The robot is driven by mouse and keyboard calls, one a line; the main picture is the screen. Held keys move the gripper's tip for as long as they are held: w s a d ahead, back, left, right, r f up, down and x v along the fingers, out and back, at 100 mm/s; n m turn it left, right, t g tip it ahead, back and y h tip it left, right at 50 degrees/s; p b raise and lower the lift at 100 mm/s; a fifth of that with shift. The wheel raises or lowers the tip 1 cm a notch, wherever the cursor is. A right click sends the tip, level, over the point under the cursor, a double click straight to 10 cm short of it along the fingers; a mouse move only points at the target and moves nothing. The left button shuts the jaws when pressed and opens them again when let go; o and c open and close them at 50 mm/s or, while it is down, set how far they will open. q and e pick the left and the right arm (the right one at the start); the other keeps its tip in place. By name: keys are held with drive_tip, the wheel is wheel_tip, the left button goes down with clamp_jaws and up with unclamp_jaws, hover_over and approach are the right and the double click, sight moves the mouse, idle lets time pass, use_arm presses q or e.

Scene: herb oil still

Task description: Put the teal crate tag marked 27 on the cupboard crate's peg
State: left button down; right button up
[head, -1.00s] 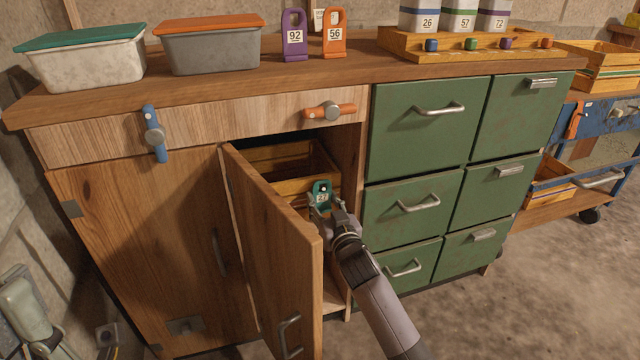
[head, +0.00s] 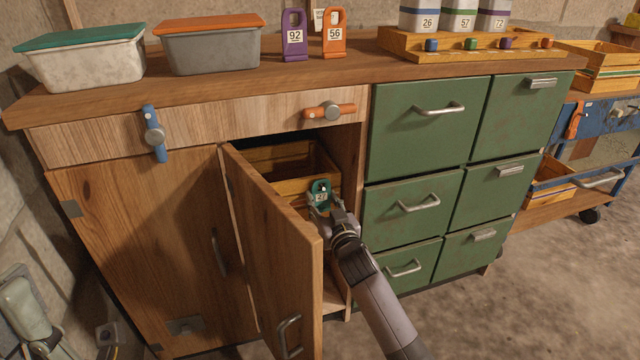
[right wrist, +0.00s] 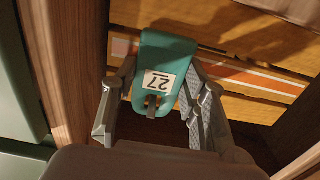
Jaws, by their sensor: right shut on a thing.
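The teal crate tag marked 27 (head: 320,193) is held by my right gripper (head: 325,208) at the front of the wooden crate (head: 290,186) inside the open cupboard. In the right wrist view the tag (right wrist: 163,70) appears upside down between the fingers of my right gripper (right wrist: 158,105), with the crate's slats (right wrist: 250,45) behind it. A small dark piece shows at the tag below its number; I cannot tell whether it is the peg in the hole. The peg is not otherwise distinct. My left gripper is not in view.
The open cupboard door (head: 275,250) stands close left of my right arm. Green drawers (head: 415,130) with handles are to the right. Purple tag 92 (head: 294,35) and orange tag 56 (head: 334,35) stand on the worktop (head: 200,85) beside lidded bins.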

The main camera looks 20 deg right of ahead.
drive_tip(key=shift+f, duration=0.3)
idle(0.5)
drive_tip(key=o, duration=1.2)
drive_tip(key=shift+c, duration=0.2)
drive_tip(key=s, duration=1.2)
drive_tip(key=shift+d, duration=0.2)
clamp_jaws()
idle(0.7)
